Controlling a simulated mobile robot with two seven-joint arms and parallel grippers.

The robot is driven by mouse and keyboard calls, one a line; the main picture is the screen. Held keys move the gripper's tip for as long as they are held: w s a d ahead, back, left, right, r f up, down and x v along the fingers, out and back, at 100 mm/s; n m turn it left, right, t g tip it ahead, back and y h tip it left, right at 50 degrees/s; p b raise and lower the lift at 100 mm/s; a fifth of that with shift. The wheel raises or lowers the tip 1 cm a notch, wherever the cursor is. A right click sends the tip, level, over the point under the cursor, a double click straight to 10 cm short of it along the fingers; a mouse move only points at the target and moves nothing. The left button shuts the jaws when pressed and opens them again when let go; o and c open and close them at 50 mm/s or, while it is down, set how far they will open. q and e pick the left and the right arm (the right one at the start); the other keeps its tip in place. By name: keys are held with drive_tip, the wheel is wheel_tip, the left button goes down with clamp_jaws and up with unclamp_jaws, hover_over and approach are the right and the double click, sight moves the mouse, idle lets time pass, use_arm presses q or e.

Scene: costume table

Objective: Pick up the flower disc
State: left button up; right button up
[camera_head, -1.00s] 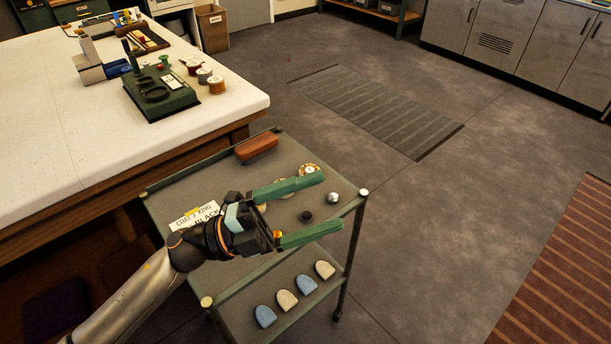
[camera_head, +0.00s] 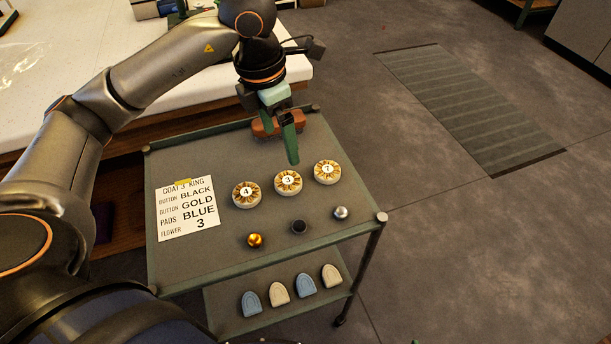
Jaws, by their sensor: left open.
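Three flower discs with tan petals and white numbered centres lie in a row on the grey top of the cart (camera_head: 190,262). The disc marked 4 (camera_head: 246,204) is at the left, the disc marked 3 (camera_head: 289,191) in the middle, and the third disc (camera_head: 327,181) at the right, its number hard to read. The card (camera_head: 187,208) lists "FLOWER 3". My left gripper (camera_head: 291,156) points down just behind and above the middle disc, open and apart from it. One green finger shows clearly; the other is mostly hidden.
Gold (camera_head: 255,240), black (camera_head: 299,227) and silver (camera_head: 341,212) buttons lie in front of the discs. Blue and cream pads (camera_head: 305,285) lie on the lower shelf. The white table (camera_head: 60,100) stands behind the cart.

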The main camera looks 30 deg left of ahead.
use_arm(q)
hover_over(288, 180)
drive_tip(key=s, duration=0.1)
wheel_tip(288, 180, down, 6)
drive_tip(key=shift+f, duration=0.2)
drive_tip(key=shift+w+f, duration=0.2)
drive_tip(key=shift+f, duration=1.25)
drive_tip(key=shift+w+f, duration=0.15)
drive_tip(key=shift+f, duration=1.3)
drive_tip(key=c, duration=1.3)
drive_tip(key=shift+r, duration=0.1)
drive_tip(key=shift+r, duration=0.4)
wheel_tip(288, 180, up, 2)
drive_tip(key=shift+r, duration=0.25)
drive_tip(key=s+r, duration=0.3)
drive_tip(key=s, duration=0.1)
drive_tip(key=s+r, duration=0.3)
drive_tip(key=s, duration=0.2)
drive_tip(key=s+d+r, duration=0.1)
drive_tip(key=s+r, duration=0.2)
drive_tip(key=s, duration=0.2)
drive_tip(key=shift+r, duration=0.3)
